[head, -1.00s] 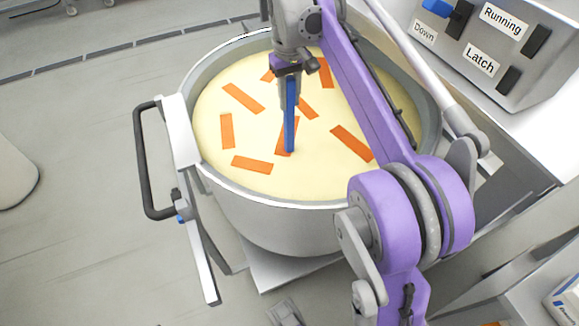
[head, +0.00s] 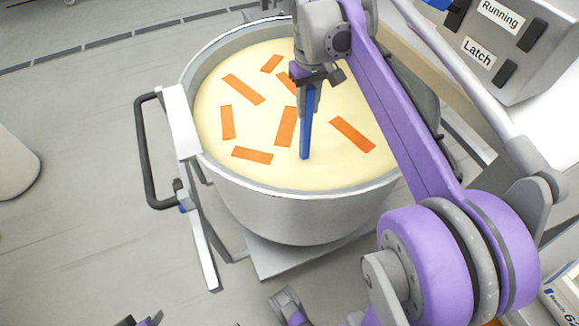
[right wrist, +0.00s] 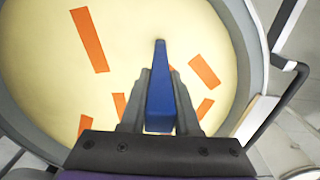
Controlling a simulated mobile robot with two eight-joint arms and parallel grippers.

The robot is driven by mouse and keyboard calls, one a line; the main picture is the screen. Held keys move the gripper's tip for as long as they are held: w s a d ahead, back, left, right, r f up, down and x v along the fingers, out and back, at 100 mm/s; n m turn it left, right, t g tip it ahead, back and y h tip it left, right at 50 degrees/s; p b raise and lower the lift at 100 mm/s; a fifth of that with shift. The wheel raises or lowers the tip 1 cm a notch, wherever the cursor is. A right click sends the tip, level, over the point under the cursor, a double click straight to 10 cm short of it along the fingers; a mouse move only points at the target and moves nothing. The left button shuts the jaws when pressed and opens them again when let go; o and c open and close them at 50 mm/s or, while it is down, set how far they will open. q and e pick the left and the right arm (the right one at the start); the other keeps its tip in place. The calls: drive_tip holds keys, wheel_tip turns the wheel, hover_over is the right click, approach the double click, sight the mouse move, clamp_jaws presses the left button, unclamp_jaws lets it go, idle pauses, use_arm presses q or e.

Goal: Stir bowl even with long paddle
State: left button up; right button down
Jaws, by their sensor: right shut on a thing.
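A large steel bowl (head: 300,215) holds a pale cream mass (head: 225,85) with several orange strips (head: 243,89) scattered unevenly on it. My right gripper (head: 308,92) is over the bowl, shut on a blue paddle (head: 306,135) that points down. The paddle's lower end is just right of the central strip; I cannot tell whether it enters the mass. In the right wrist view the blue paddle (right wrist: 160,90) sits between the two fingers, with strips on both sides. My right arm hides the bowl's right part. My left gripper's fingers do not show.
A black handle (head: 145,150) on a white bracket stands out from the bowl's left side. A control panel (head: 490,45) with labels "Running" and "Latch" is at the upper right. Grey floor (head: 80,220) at the left is clear.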

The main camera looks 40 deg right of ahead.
drive_tip(key=w+d+p, duration=0.3)
drive_tip(key=w+d, duration=0.2)
drive_tip(key=d, duration=0.1)
drive_tip(key=w+a+p, duration=0.4)
drive_tip(key=w, duration=0.7)
drive_tip(key=s+a+b, duration=0.2)
drive_tip(key=s, duration=0.7)
